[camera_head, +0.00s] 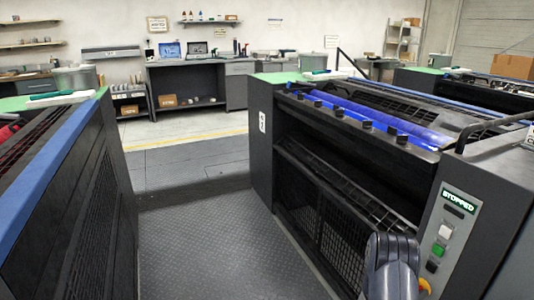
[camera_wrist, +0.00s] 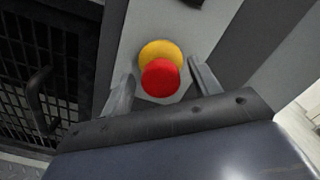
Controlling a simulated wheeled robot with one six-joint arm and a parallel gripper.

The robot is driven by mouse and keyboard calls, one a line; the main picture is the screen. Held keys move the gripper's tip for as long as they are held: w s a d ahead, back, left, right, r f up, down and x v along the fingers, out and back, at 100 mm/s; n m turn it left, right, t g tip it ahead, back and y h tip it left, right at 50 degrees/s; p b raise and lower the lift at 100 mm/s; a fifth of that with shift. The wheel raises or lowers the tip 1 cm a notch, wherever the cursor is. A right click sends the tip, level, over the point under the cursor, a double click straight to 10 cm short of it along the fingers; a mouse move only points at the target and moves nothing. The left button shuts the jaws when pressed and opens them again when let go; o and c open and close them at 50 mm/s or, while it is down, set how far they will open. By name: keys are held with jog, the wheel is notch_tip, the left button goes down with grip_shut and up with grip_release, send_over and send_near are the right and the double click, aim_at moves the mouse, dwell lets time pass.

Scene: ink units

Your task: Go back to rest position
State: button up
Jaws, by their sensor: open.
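My gripper (camera_wrist: 162,82) shows in the wrist view, open, with one finger on each side of a red mushroom button (camera_wrist: 161,78) on a yellow base (camera_wrist: 160,50). Nothing is held between the fingers. I cannot tell whether the fingers touch the button or its panel. In the head view my arm (camera_head: 391,262) reaches in at the bottom right, in front of the ink unit's control panel (camera_head: 452,222). A small part of the button's yellow base shows beside it (camera_head: 425,285). The panel's green display (camera_head: 460,198) reads "STOPPED".
The ink unit (camera_head: 262,165) with blue rollers (camera_head: 385,125) stands right of the aisle. Another machine (camera_head: 85,200) stands left. The metal floor (camera_head: 195,240) between them is clear. A dark workbench (camera_head: 190,88) stands at the back wall. A black handle (camera_wrist: 38,100) shows beside the panel.

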jog(key=shift+p+x, duration=0.5)
jog(key=shift+x, duration=0.6)
jog(key=shift+s+a, duration=0.1)
jog(key=shift+a, duration=0.2)
jog(key=shift+d, duration=0.1)
